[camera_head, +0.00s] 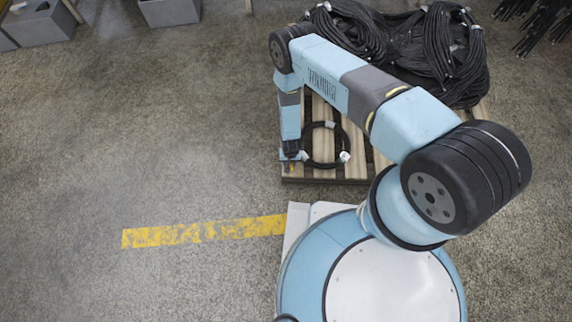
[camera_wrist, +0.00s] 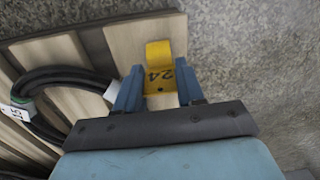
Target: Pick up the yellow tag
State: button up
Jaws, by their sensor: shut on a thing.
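The yellow tag (camera_wrist: 159,62) shows in the wrist view between the two blue fingers of my gripper (camera_wrist: 160,88). The tag's upper part sticks out past the fingertips, over the edge of the wooden pallet (camera_wrist: 60,50). In the head view my gripper (camera_head: 291,166) is low at the pallet's front left corner, and a small bit of yellow shows there. I cannot tell whether the tag touches the pallet.
A coiled black hose (camera_head: 309,150) with a white label (camera_wrist: 22,112) lies on the pallet beside my gripper. A large heap of black hoses (camera_head: 440,50) fills the pallet's back. Grey bins (camera_head: 168,11) stand at the far left. The floor left of the pallet is clear, with a yellow stripe (camera_head: 205,232).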

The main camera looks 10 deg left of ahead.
jog(key=c, duration=0.3)
jog(key=shift+r, duration=0.55)
notch_tip(320, 180, up, 2)
jog(key=shift+d+r, duration=0.15)
jog(key=shift+r, duration=0.1)
jog(key=shift+s+d+r, duration=1.2)
jog(key=shift+d+r, duration=0.4)
jog(key=shift+d, duration=0.35)
jog(key=shift+s+d+r, duration=1.25)
jog(key=shift+d+r, duration=0.3)
jog(key=shift+d, duration=0.45)
jog(key=shift+s+d+r, duration=1.2)
jog(key=shift+d+r, duration=0.4)
jog(key=shift+d, duration=0.35)
